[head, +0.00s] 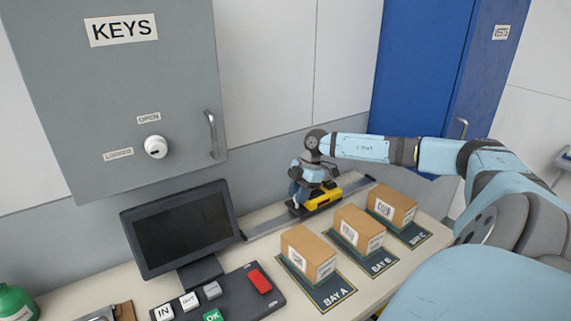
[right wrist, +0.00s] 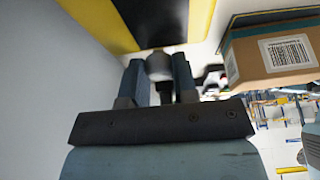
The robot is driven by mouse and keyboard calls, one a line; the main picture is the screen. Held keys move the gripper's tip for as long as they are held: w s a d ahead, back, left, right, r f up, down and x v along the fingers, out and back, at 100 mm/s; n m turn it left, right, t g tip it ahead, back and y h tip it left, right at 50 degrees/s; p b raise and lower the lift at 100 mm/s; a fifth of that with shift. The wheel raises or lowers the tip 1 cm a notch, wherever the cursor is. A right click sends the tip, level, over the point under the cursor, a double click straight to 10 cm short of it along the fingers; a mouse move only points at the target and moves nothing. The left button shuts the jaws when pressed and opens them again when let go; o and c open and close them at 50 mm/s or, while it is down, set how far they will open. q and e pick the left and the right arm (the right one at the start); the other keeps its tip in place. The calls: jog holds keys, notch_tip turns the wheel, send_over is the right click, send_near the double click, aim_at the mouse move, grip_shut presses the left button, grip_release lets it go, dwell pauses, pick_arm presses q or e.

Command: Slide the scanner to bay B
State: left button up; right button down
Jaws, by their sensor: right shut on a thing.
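The yellow and black scanner (head: 322,200) sits on a grey rail (head: 268,228) along the back of the counter. It stands roughly behind the bay B box (head: 359,230); I cannot tell its exact alignment. My right gripper (head: 308,186) is over the scanner. In the right wrist view, my right gripper (right wrist: 161,82) is shut on a grey round knob (right wrist: 160,66), with the scanner's yellow and black body (right wrist: 145,22) beyond it. The bay B mat (head: 381,264) lies in front of that box. My left gripper is not in view.
The bay A box (head: 309,253) and bay C box (head: 392,205) stand on either side of bay B. A monitor (head: 182,232) and a button panel (head: 235,298) stand at left. A grey KEYS cabinet (head: 120,90) hangs above; a blue cabinet (head: 425,70) is behind my right arm.

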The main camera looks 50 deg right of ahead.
aim_at(314, 193)
jog(key=shift+d, duration=0.25)
jog(key=c, duration=0.9)
grip_release()
jog(key=shift+r, duration=0.1)
jog(key=b+v, duration=0.1)
jog(key=v, duration=1.2)
jog(key=shift+d+r+b, duration=0.2)
jog(key=shift+r+b, duration=0.1)
jog(key=shift+r, duration=0.05)
jog(key=shift+s+f, duration=0.1)
jog(key=shift+s, duration=0.05)
